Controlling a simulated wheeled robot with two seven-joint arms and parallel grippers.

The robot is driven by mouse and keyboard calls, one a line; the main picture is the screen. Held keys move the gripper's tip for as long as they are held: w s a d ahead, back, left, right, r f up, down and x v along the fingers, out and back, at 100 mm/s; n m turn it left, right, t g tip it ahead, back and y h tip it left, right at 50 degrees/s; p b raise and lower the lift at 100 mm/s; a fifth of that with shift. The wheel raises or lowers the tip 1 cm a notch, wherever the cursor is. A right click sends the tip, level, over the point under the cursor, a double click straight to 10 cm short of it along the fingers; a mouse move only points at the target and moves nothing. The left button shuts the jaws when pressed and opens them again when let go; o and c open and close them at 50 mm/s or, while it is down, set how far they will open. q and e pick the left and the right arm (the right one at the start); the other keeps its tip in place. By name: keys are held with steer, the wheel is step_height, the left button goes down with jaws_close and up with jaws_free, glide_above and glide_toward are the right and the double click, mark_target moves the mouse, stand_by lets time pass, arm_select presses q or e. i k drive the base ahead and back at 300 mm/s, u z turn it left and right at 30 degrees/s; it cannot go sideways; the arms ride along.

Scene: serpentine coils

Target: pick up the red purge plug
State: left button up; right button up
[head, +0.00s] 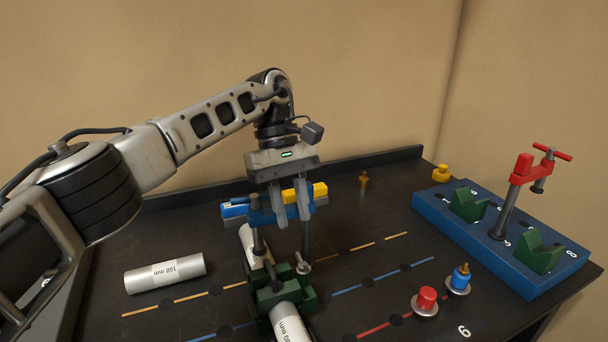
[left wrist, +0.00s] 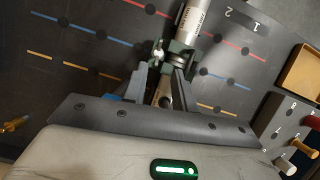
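The red purge plug appears to be the short red-capped piece (head: 427,297) on a round metal base, upright on the dark table at the front right in the head view. My left gripper (head: 293,222) is open, pointing down over the green fixture in the middle, well to the left of and behind the red plug. Its two fingers stand apart in the left wrist view (left wrist: 158,82), above the green fixture. I see nothing clearly held. My right gripper is not in view.
A blue plug with a yellow top (head: 460,278) stands just right of the red one. A blue block (head: 488,245) carries green V-blocks and a red clamp (head: 521,180). A green fixture (head: 285,297) holds a labelled tube. Another tube (head: 165,273) lies left.

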mark_target(424, 305)
steer(key=k, duration=0.95)
